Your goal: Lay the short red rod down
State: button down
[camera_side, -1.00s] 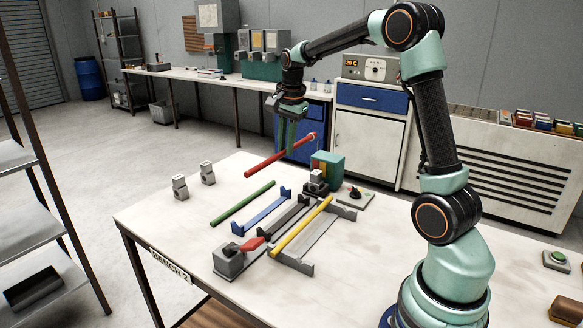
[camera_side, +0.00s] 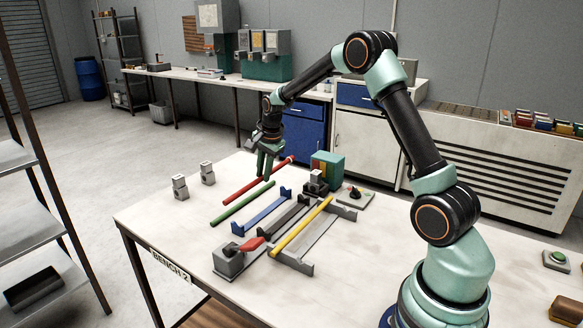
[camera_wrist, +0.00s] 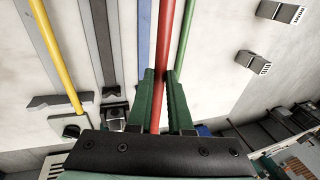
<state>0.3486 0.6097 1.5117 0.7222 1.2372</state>
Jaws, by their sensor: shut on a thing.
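The red rod (camera_side: 249,184) lies low over the far part of the bench, nearly parallel to the green rod (camera_side: 243,204) and just behind it. In the wrist view the red rod (camera_wrist: 166,50) runs between my two green fingers (camera_wrist: 158,98). The green rod (camera_wrist: 186,38) passes close beside the right finger there. Whether the red rod touches the bench top I cannot tell.
A blue rail (camera_side: 262,214), a dark grey rail and a yellow rod (camera_side: 303,226) on a grey frame lie nearer. A teal box (camera_side: 328,165) stands right of my gripper. Two small grey blocks (camera_side: 181,187) stand at the left. Bare bench lies around them.

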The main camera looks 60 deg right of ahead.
jog(key=shift+f, duration=4.3)
jog(key=c, duration=0.8)
grip_release()
jog(key=shift+o, duration=0.2)
jog(key=v, duration=1.2)
jog(key=shift+a+r, duration=0.1)
jog(key=shift+a, duration=0.05)
